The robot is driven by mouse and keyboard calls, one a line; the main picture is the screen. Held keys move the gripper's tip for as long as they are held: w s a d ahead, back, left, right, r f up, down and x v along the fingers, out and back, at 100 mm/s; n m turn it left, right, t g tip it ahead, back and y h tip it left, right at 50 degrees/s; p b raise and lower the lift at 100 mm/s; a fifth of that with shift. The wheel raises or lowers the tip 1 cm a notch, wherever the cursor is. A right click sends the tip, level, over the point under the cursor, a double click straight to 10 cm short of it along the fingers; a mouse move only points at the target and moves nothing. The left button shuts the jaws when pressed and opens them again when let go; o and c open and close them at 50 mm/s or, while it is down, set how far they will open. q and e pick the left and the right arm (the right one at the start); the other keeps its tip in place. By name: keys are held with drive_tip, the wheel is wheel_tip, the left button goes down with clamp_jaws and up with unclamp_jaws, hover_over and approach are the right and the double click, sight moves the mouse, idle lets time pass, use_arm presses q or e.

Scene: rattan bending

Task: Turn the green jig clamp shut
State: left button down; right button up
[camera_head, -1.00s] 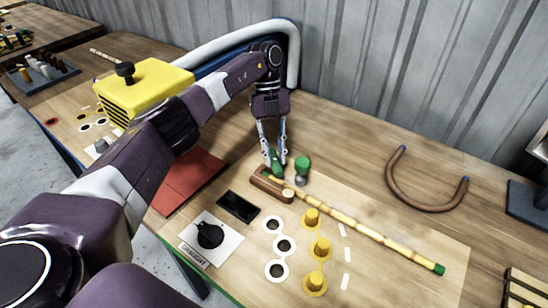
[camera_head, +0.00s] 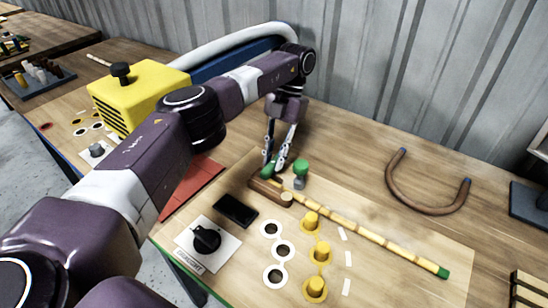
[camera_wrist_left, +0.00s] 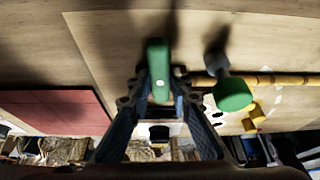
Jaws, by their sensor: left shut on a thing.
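The green jig clamp handle (camera_wrist_left: 159,68) is a rounded bar standing between my left fingers in the left wrist view. In the head view it is mostly hidden by the fingers, with a bit of green showing (camera_head: 266,171). My left gripper (camera_head: 275,168) is shut on this handle, at the far end of the brown wooden jig block (camera_head: 270,191). A bamboo-like rattan pole (camera_head: 362,231) with a green tip runs from the block toward the right. My right gripper is not in view.
A green knob on a grey stem (camera_head: 300,168) stands close right of my left fingers. Yellow pegs (camera_head: 311,221), white rings (camera_head: 271,229), a black dial (camera_head: 206,239) and a dark flat box (camera_head: 236,210) lie nearer. A bent brown rattan piece (camera_head: 428,208) lies at right.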

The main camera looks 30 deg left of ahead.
sight(274, 161)
use_arm(q)
drive_tip(key=shift+m, duration=0.4)
drive_tip(key=c, duration=1.8)
unclamp_jaws()
drive_tip(key=shift+o, duration=0.2)
wheel_tip(274, 161, up, 10)
